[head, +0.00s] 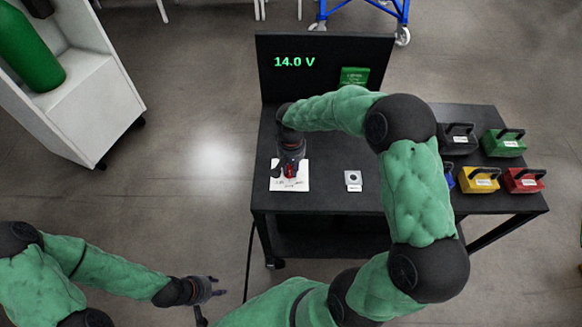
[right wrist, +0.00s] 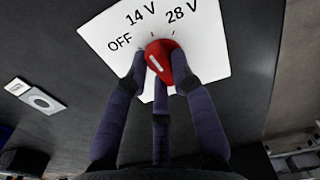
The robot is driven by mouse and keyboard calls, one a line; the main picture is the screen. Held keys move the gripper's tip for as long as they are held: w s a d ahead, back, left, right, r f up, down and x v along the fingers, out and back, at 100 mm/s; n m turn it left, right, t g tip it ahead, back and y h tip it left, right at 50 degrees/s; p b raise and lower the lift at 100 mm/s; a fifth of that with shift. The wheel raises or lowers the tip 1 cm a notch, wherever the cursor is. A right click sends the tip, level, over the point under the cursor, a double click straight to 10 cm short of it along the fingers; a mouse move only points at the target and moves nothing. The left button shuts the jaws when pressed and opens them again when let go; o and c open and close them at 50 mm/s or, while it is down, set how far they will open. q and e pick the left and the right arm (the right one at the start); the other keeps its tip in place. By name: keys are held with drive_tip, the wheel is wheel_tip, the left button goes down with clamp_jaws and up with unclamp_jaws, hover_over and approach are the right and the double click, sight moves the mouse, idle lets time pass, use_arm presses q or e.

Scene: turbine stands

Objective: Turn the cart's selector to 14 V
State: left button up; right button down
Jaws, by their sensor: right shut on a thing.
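The cart (head: 335,200) is black, with an upright panel whose green display (head: 295,62) reads 14.0 V. A white selector plate (head: 303,184) lies on its top at the left, marked OFF, 14 V and 28 V in the right wrist view (right wrist: 109,67). The red selector knob (right wrist: 164,58) sits on this plate; its white line points up and left, toward the 14 V mark. My right gripper (head: 290,172) is shut on the knob, with fingers on its sides in the right wrist view (right wrist: 160,80). My left gripper (head: 214,287) is open and empty, left of the cart, over the floor.
A small labelled plate with a round button (head: 353,180) is right of the selector. Green, yellow, red, blue and black handled boxes (head: 480,178) stand at the cart's right. A white shelf (head: 85,100) with a green cylinder is at the left. The floor between is clear.

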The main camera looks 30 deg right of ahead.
sight(291, 169)
drive_tip(key=shift+m, duration=0.7)
drive_tip(key=c, duration=1)
unclamp_jaws()
drive_tip(key=shift+c, duration=0.2)
wheel_tip(291, 169, up, 12)
